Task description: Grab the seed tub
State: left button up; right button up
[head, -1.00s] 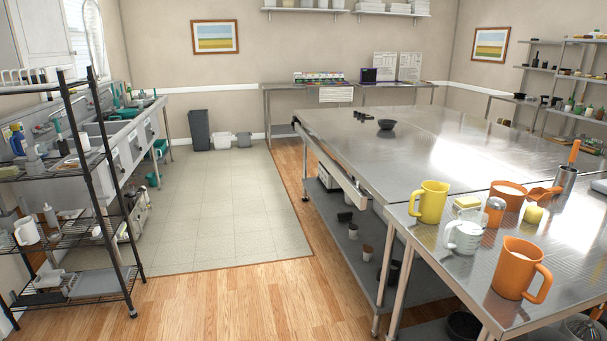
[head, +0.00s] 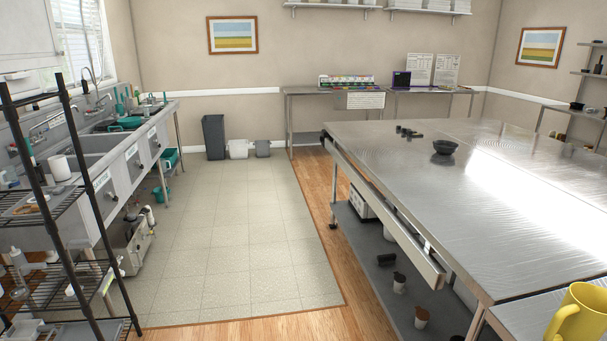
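I cannot pick out a seed tub for certain in the head view. A white bin (head: 238,149) and a smaller grey bin (head: 263,148) stand on the floor by the back wall, beside a tall grey bin (head: 214,137). A teal tub (head: 168,159) sits under the sink counter at the left. What these hold is too small to tell. Neither of my grippers is in view.
A black wire rack (head: 75,200) stands close at the left, before the sinks (head: 85,160). A long steel table (head: 400,180) fills the right, bearing a dark bowl (head: 444,146). A yellow mug (head: 580,318) is near right. The tiled floor (head: 230,230) between is clear.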

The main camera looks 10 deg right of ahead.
aim_at(397, 287)
jog(key=i+j+z, duration=0.1)
jog(key=i+z, duration=0.35)
jog(key=i+j+z, duration=0.3)
jog(key=i+z, duration=0.15)
jog(key=i+j+z, duration=0.45)
